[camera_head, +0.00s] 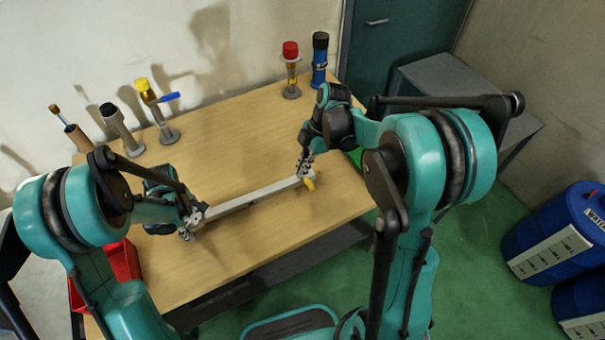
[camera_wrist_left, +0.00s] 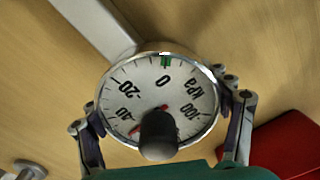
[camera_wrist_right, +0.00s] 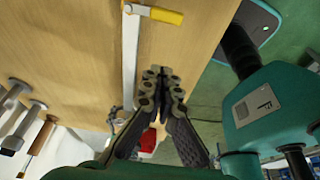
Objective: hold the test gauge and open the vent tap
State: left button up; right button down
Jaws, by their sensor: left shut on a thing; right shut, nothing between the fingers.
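The test gauge (camera_wrist_left: 160,85) is a round white kPa dial with a metal rim, held between the fingers of my left gripper (camera_head: 188,225). A dark knob covers the dial's lower part; a red needle shows partly beside it. A long pale bar (camera_head: 250,197) lies on the table, running from beside my left gripper towards the yellow vent tap handle (camera_head: 309,184). The handle also shows at the bar's far end in the right wrist view (camera_wrist_right: 166,16). My right gripper (camera_head: 304,174) is shut and empty, close to the handle; I cannot tell whether they touch.
Several upright tools in holders stand at the table's back left, including a yellow-topped one (camera_head: 143,87). A red-capped holder (camera_head: 291,70) and a blue cylinder (camera_head: 319,60) stand at the back. A red bin (camera_head: 123,262) is front left. Blue drums (camera_head: 560,230) stand right. Mid-table is clear.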

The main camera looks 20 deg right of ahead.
aim_at(307, 180)
jog(key=x, duration=0.8)
jog(key=shift+a+f, duration=0.15)
jog(key=shift+f, duration=0.2)
jog(key=d, duration=0.2)
jog(key=shift+w+d, duration=0.2)
jog(key=shift+d, duration=0.1)
jog(key=shift+w+d, duration=0.15)
jog(key=shift+d, duration=0.6)
